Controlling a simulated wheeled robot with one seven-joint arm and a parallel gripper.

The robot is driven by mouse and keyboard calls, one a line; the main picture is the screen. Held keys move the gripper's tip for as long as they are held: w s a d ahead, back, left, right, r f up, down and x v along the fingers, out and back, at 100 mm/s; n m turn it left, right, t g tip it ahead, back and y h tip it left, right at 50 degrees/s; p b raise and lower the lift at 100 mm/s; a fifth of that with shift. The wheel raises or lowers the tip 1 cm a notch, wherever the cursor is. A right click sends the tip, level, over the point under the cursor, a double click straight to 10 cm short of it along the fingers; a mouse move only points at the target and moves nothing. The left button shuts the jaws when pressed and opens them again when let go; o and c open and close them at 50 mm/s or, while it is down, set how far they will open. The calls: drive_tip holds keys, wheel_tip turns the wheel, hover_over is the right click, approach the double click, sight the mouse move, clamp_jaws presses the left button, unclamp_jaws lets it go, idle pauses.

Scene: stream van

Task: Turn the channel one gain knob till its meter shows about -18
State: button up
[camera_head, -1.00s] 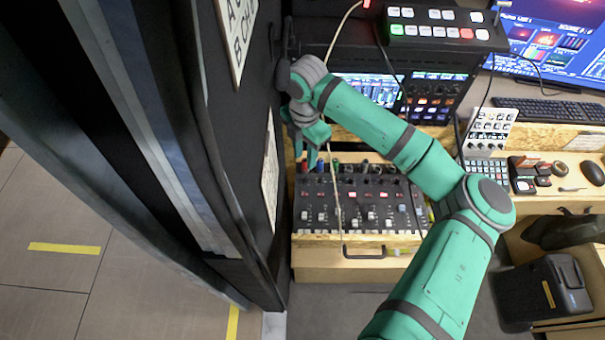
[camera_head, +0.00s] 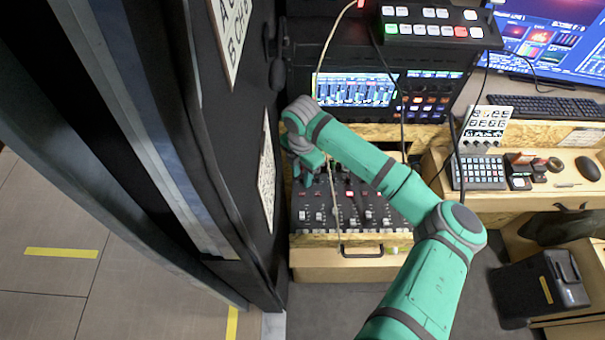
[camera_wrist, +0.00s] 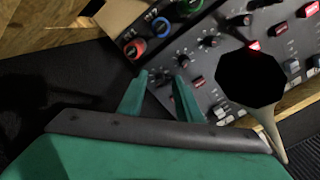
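The audio mixer (camera_head: 312,222) is a dark panel with rows of knobs, red buttons and faders; it also shows in the wrist view (camera_wrist: 203,99). My gripper (camera_head: 308,180) is low over its back left part. In the wrist view my gripper (camera_wrist: 162,75) is open, its two green fingertips apart over the first knobs near the red and blue plugs. Small dark knobs (camera_wrist: 183,61) lie at and beyond the fingertips. I cannot tell whether a finger touches one, or which is channel one gain. The screen with coloured meter bars (camera_head: 352,90) stands behind; its values are too small to read.
Red (camera_wrist: 135,49), blue (camera_wrist: 160,26) and green plugs stand along the mixer's edge. A black octagonal shape (camera_wrist: 250,78) hides part of the panel. A pale cable (camera_head: 318,70) hangs in front of the screen. A dark wall panel (camera_head: 235,150) stands close on the left.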

clamp_jaws()
drive_tip(key=shift+m, duration=0.4)
drive_tip(key=m, duration=0.4)
drive_tip(key=shift+m, duration=0.4)
drive_tip(key=m, duration=1.2)
drive_tip(key=shift+m, duration=0.4)
drive_tip(key=m, duration=0.6)
drive_tip(key=shift+m, duration=0.3)
